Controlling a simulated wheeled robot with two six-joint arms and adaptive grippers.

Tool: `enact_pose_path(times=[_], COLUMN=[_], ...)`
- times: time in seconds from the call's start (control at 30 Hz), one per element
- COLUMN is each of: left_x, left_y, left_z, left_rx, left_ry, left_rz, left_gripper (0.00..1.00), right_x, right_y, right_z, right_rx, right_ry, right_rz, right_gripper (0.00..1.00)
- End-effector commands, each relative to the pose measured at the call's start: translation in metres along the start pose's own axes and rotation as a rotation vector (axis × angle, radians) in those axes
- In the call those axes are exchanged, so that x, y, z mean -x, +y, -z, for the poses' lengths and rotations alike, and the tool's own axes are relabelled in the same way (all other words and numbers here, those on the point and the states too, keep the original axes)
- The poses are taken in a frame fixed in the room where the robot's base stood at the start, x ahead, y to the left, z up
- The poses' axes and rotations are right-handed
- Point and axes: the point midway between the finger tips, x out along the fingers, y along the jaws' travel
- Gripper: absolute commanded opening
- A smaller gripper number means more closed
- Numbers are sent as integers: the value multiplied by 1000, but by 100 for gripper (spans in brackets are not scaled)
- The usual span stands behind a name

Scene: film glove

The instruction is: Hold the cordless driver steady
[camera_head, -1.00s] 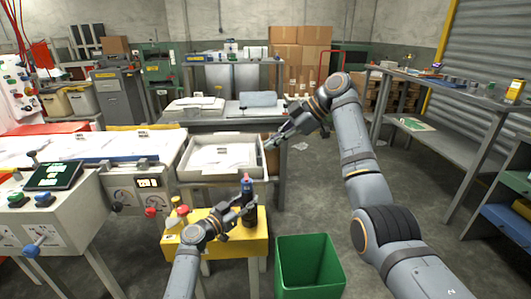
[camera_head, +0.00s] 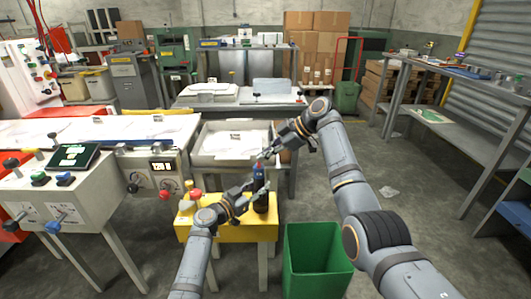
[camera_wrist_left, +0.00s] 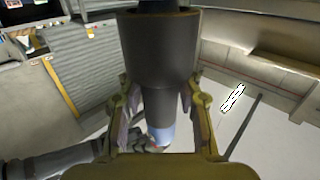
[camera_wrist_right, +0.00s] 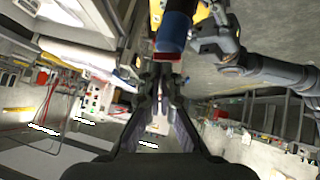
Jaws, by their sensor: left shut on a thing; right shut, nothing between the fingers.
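In the left wrist view the driver's dark body (camera_wrist_left: 158,50) sits between the fingers of the left gripper (camera_wrist_left: 160,108). My right gripper (camera_head: 268,154) is shut and empty, close to the driver's top. In the right wrist view the driver's blue and red end (camera_wrist_right: 174,35) is just beyond the fingertips (camera_wrist_right: 160,82); contact is unclear.
The yellow stool (camera_head: 225,232) also holds small red-topped items (camera_head: 190,193) left of the driver. A green bin (camera_head: 316,262) stands on the floor to its right. A white tray (camera_head: 215,158) lies behind. The control-panel machine (camera_head: 55,195) stands at the left.

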Motion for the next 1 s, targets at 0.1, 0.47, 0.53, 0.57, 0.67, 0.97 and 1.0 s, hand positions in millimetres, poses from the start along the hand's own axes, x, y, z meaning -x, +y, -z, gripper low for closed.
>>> enact_pose_path(times=[0.1, 0.47, 0.53, 0.57, 0.67, 0.97, 1.0], left_x=[0, 0, 0, 0, 0, 0, 0], left_y=[0, 0, 0, 0, 0, 0, 0], left_z=[0, 0, 0, 0, 0, 0, 0], left_rx=[0, 0, 0, 0, 0, 0, 0], left_ry=[0, 0, 0, 0, 0, 0, 0], left_rz=[0, 0, 0, 0, 0, -1, -1], left_gripper=[0, 0, 0, 0, 0, 0, 0], right_x=[0, -3, -3, -4, -5, -6, -7], right_y=[0, 2, 2, 2, 3, 3, 1], right_z=[0, -3, -4, -4, -5, -6, -6], right_rx=[0, 0, 0, 0, -1, -1, -1], right_ry=[0, 0, 0, 0, 0, 0, 0], right_rz=[0, 0, 0, 0, 0, 2, 2], right_gripper=[0, 0, 0, 0, 0, 0, 0])
